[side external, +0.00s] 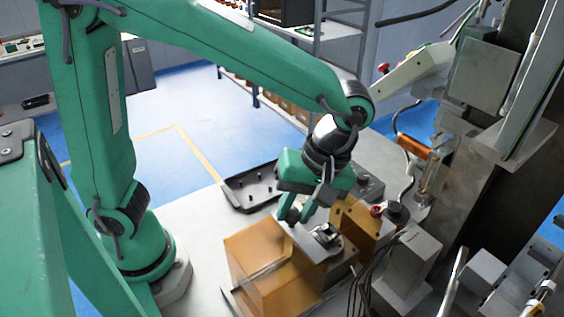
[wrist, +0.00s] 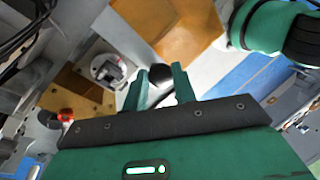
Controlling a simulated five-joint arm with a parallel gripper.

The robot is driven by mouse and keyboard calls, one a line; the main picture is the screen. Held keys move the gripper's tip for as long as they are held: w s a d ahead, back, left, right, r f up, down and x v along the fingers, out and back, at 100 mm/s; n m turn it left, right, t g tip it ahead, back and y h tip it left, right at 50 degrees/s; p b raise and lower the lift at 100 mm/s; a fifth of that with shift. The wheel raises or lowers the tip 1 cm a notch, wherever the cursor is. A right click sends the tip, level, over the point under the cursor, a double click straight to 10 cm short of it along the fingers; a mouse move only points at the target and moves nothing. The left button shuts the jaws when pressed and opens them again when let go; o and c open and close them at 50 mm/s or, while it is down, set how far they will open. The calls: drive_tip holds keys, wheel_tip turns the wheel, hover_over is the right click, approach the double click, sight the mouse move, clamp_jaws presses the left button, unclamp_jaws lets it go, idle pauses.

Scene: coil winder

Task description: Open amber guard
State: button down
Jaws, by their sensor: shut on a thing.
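The amber guard (side external: 265,275) is a translucent box-like cover at the front of the bench in the side view. It also shows at the top of the wrist view (wrist: 170,22). My gripper (side external: 297,213) is just above and behind the guard's top edge, pointing down. In the wrist view, my gripper's two green fingers (wrist: 160,85) are closed around a small dark knob (wrist: 159,92). Whether this knob joins the guard is hard to see. A metal chuck-like part (side external: 326,236) sits beside the guard, to the right of my fingers, and is uncovered from above.
A second amber-brown plate (side external: 352,215) with a red knob (side external: 377,210) stands behind the chuck. A dark tray (side external: 252,187) lies at the back left. Grey blocks and cables (side external: 410,262) crowd the right. The bench left of the guard is clear.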

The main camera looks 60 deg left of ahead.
drive_tip(key=c, duration=1.1)
unclamp_jaws()
drive_tip(key=shift+r, duration=0.1)
drive_tip(key=shift+v, duration=3.85)
drive_tip(key=shift+a, duration=0.2)
drive_tip(key=shift+s+a+f+m+t+h, duration=0.3)
drive_tip(key=shift+s+a+m+t, duration=0.5)
drive_tip(key=shift+a+m+t, duration=1.65)
drive_tip(key=shift+s+a+f+m+t+h, duration=0.2)
drive_tip(key=shift+s+a+m+t+h, duration=0.45)
drive_tip(key=shift+a+m, duration=2.05)
drive_tip(key=shift+s+a+f+m+t+h, duration=0.2)
drive_tip(key=shift+s+a+m+t, duration=0.9)
drive_tip(key=shift+a, duration=2.85)
drive_tip(key=shift+w, duration=0.2)
